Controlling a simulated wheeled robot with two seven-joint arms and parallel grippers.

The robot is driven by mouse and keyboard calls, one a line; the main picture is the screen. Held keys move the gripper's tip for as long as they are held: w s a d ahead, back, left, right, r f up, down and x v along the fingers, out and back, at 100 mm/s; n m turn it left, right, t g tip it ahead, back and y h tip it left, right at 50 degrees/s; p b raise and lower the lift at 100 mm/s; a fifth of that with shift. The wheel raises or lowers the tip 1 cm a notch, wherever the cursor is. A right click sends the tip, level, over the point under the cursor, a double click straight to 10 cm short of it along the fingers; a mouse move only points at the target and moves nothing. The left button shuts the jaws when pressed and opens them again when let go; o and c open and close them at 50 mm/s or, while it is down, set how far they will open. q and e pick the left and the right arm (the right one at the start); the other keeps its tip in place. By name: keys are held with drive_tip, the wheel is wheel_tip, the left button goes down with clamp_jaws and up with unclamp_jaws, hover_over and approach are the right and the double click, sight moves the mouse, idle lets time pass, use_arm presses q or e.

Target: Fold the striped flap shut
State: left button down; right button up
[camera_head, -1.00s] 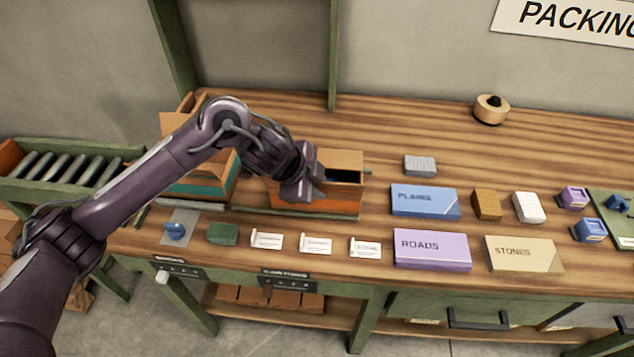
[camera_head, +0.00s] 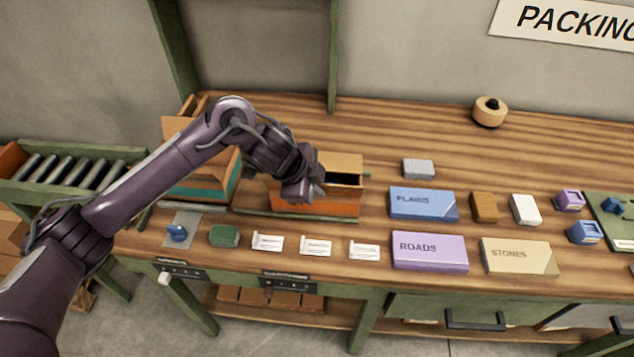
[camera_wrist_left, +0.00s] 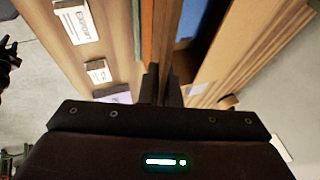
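I cannot make out stripes on any flap. My left gripper (camera_head: 316,187) is at the carton's near left part and hides that end. In the left wrist view its fingers (camera_wrist_left: 162,86) are close together, pointing at the carton's edge, with nothing clearly between them. Brown carton board (camera_wrist_left: 235,45) lies right of them, with a blue patch inside. My right gripper does not clearly show.
A second open carton (camera_head: 222,185) stands left, beside a roller conveyor (camera_head: 75,170). Several cards (camera_head: 316,245) lie in front. Blue (camera_head: 423,203), purple (camera_head: 430,251) and tan (camera_head: 518,256) boxes lie right. The back right of the bench is mostly clear.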

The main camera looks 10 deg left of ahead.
use_arm(q)
drive_tip(key=r+g+p, duration=0.1)
drive_tip(key=p, duration=0.2)
drive_tip(key=shift+w+g+p, duration=0.35)
drive_tip(key=shift+g, duration=0.05)
drive_tip(key=g+p, duration=0.1)
drive_tip(key=w+g+p, duration=0.1)
drive_tip(key=p, duration=0.1)
drive_tip(key=n+g+p, duration=0.1)
drive_tip(key=g, duration=0.1)
drive_tip(key=shift+w+f, duration=0.2)
drive_tip(key=shift+f, duration=0.2)
